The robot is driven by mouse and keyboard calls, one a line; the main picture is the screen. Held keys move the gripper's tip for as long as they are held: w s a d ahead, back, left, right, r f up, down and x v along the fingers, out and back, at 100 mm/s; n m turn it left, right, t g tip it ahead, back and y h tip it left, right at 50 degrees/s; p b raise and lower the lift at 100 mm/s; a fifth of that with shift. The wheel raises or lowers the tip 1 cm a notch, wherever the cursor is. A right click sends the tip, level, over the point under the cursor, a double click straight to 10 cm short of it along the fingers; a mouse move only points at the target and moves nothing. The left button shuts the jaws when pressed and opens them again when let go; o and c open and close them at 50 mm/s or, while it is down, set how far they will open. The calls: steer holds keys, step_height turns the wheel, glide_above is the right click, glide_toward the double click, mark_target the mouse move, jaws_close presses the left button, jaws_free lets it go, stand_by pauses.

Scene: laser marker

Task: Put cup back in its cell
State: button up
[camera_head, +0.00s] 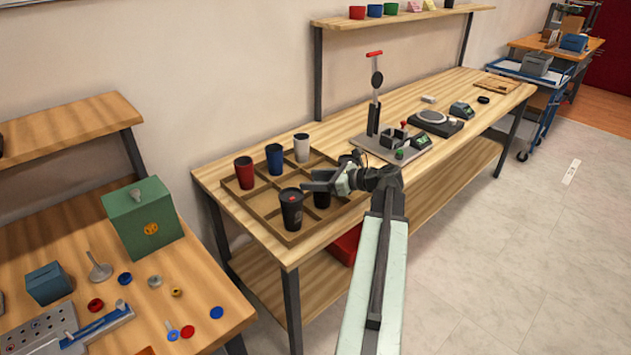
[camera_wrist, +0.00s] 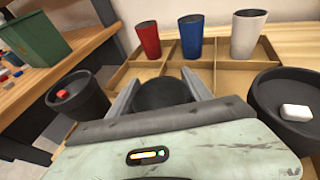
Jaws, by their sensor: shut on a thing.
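My gripper (camera_head: 318,184) is shut on a black cup (camera_wrist: 163,95), with a finger on each side of it in the wrist view. In the head view this cup (camera_head: 322,199) is partly hidden by my gripper and appears at the front middle of the wooden divided tray (camera_wrist: 200,75). I cannot tell whether its base touches the cell floor. A black cup with a red block on top (camera_wrist: 78,98) stands to its left. Another black cup with a white block on top (camera_wrist: 290,105) stands to its right.
Red (camera_head: 244,172), blue (camera_head: 274,158) and white (camera_head: 302,147) cups stand in the tray's back row. A press stand (camera_head: 375,110) and scale (camera_head: 432,120) are on the bench to the right. A green box (camera_head: 143,222) sits on the left table.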

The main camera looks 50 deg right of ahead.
steer(key=o, duration=0.8)
steer(key=shift+o, duration=0.2)
steer(key=shift+r, duration=0.1)
steer(key=shift+s+d+r+p, duration=0.15)
steer(key=shift+s+r+p, duration=0.05)
steer(key=shift+s+p, duration=0.2)
steer(key=p+v, duration=0.3)
steer(key=v, duration=0.8)
steer(key=shift+s, duration=0.1)
